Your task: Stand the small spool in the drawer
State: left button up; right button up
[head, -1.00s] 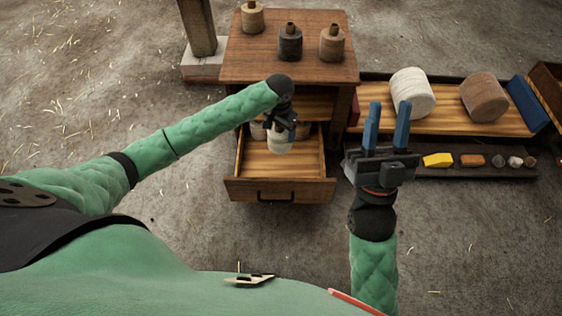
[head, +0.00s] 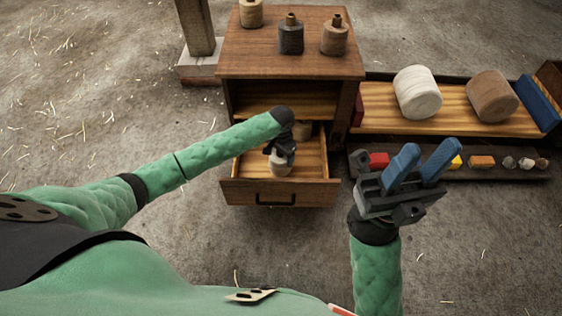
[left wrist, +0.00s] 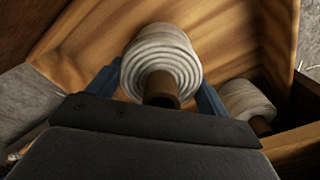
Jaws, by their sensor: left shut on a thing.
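The small spool (head: 280,164), wound with pale cord on a brown core, is in my left gripper (head: 281,155). In the left wrist view the spool (left wrist: 160,62) sits between the two blue fingers, its core end facing the camera. It is over or in the open drawer (head: 314,190); I cannot tell whether its base touches the floor. Another pale spool (left wrist: 247,101) stands in the drawer at the right of the wrist view, apart from the held one. My right gripper (head: 422,162) is open and empty, right of the drawer.
The wooden cabinet (head: 290,66) has several spools on top. To its right a low shelf holds a white roll (head: 417,92), a brown roll (head: 492,95) and a blue block (head: 538,103). A dark tray (head: 460,176) with small pieces lies in front. Drawer floor near its front is clear.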

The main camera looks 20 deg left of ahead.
pick_arm(q)
jog(key=shift+f+b, duration=0.7)
jog(key=shift+f, duration=1.2)
jog(key=o, duration=1.2)
jog(key=shift+c, duration=0.2)
notch_tip(320, 180, up, 10)
jog(key=p, duration=0.3)
jog(key=shift+r+p, duration=0.2)
jog(key=shift+p, duration=0.1)
jog(key=shift+r, duration=0.85)
